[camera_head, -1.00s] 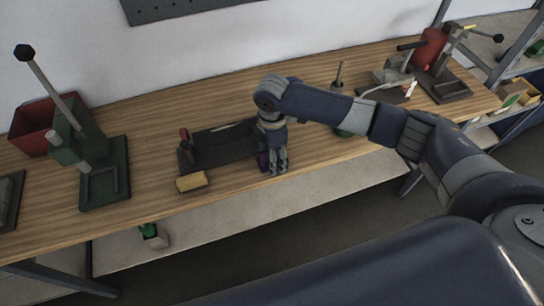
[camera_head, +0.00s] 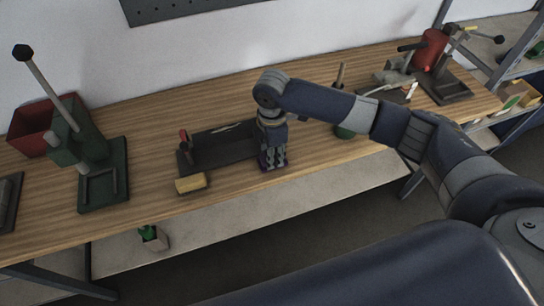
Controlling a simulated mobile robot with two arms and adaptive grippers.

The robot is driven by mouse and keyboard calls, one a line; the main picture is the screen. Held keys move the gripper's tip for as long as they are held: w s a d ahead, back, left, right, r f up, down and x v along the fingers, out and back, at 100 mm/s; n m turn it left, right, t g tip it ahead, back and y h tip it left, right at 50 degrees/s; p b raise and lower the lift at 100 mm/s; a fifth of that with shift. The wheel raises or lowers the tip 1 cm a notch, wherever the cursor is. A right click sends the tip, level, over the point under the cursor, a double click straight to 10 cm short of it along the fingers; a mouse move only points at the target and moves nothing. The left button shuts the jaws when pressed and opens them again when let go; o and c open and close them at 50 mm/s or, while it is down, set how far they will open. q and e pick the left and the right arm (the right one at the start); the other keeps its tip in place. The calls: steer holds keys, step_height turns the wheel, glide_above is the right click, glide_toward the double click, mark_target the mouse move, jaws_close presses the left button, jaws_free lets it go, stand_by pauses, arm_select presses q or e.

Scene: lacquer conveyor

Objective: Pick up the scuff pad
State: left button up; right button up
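My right gripper (camera_head: 274,162) points down at the front right end of the dark mat. Its fingertips are close to the bench top, and I cannot tell whether they are apart or closed on something. A small dark purple piece (camera_head: 262,158), which looks like the scuff pad, shows at the left side of the gripper. The gripper hides most of it, and I cannot tell whether they touch. My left gripper is out of view.
The dark mat (camera_head: 222,149) holds a red-topped tool (camera_head: 184,139). A tan block (camera_head: 191,183) lies at the bench's front edge. A green press (camera_head: 103,185) and red bin (camera_head: 34,130) stand left. A red-bodied machine (camera_head: 430,50) stands at the back right.

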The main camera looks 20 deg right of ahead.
steer(key=shift+s+a+r+b, duration=0.2)
steer(key=shift+r+b, duration=0.05)
steer(key=shift+r, duration=0.25)
steer(key=shift+s+a+r+b, duration=0.15)
steer(key=shift+s+r+b, duration=0.05)
steer(key=shift+r, duration=0.25)
steer(key=s+a+r+b, duration=0.1)
steer(key=s+a+b, duration=0.2)
steer(key=s+a, duration=0.5)
steer(key=shift+s+a+r, duration=0.25)
steer(key=shift+s+r, duration=0.1)
steer(key=shift+s, duration=1.8)
